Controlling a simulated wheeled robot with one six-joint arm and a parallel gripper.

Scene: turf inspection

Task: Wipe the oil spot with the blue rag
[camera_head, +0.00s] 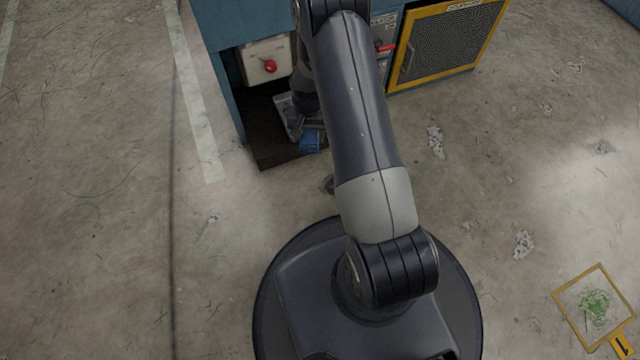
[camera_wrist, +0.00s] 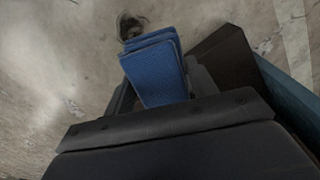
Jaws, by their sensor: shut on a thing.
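The blue rag (camera_head: 310,142) is a folded blue cloth held in my gripper (camera_head: 304,131), low near the front edge of the cabinet's dark floor panel. In the wrist view the rag (camera_wrist: 155,72) fills the space between the two dark fingers of my gripper (camera_wrist: 162,88), which is shut on it. A small dark patch (camera_head: 328,184) lies on the concrete just in front of the cabinet, partly hidden by my arm. It also shows beyond the rag in the wrist view (camera_wrist: 130,24). It may be the oil spot; I cannot tell for sure.
The blue cabinet (camera_head: 222,75) has an open bay with a dark floor panel (camera_head: 278,157) and a grey box with a red knob (camera_head: 268,48). A yellow-framed mesh panel (camera_head: 448,42) stands to its right. A yellow frame (camera_head: 570,318) lies lower right. Concrete on the left is clear.

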